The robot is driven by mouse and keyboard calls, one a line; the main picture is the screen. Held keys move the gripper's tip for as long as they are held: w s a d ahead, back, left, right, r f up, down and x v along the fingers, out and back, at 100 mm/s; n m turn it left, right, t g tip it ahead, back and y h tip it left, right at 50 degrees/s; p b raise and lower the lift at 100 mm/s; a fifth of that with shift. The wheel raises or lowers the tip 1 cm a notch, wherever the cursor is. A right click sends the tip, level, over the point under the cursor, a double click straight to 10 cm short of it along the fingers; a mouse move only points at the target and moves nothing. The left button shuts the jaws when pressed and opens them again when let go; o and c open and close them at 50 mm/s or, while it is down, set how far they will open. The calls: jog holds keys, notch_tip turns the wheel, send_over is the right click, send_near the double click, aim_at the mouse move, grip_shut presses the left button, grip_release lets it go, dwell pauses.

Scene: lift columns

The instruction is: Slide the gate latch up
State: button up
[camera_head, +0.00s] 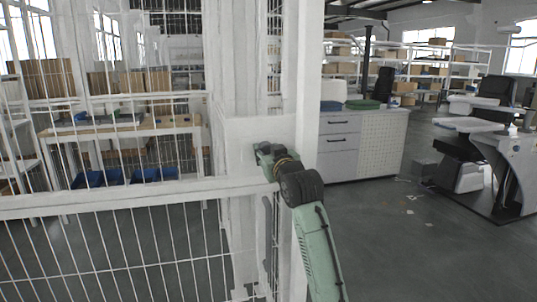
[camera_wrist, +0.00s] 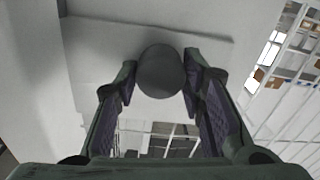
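The gate latch shows as a dark round knob (camera_wrist: 161,71) in front of a pale plate in the wrist view. My gripper (camera_wrist: 160,78) has one finger on each side of this knob, and both fingertips appear to touch its sides. In the head view my gripper (camera_head: 262,150) is at the white latch plate (camera_head: 245,131) on the gate post. The knob is hidden behind my gripper there. The latch's sliding parts are not clear in either view.
The white mesh gate (camera_head: 130,245) with its horizontal rail (camera_head: 120,196) fills the left, close to my arm. A workbench (camera_head: 125,131) with blue bins stands behind it. A white drawer cabinet (camera_head: 345,146) stands right of the post. Grey floor (camera_head: 385,240) is open at the right.

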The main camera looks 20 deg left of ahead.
jog(key=o, duration=0.5)
jog(key=shift+r, duration=0.15)
jog(key=shift+c, duration=0.2)
jog(key=shift+s, duration=0.1)
jog(key=v, duration=1.2)
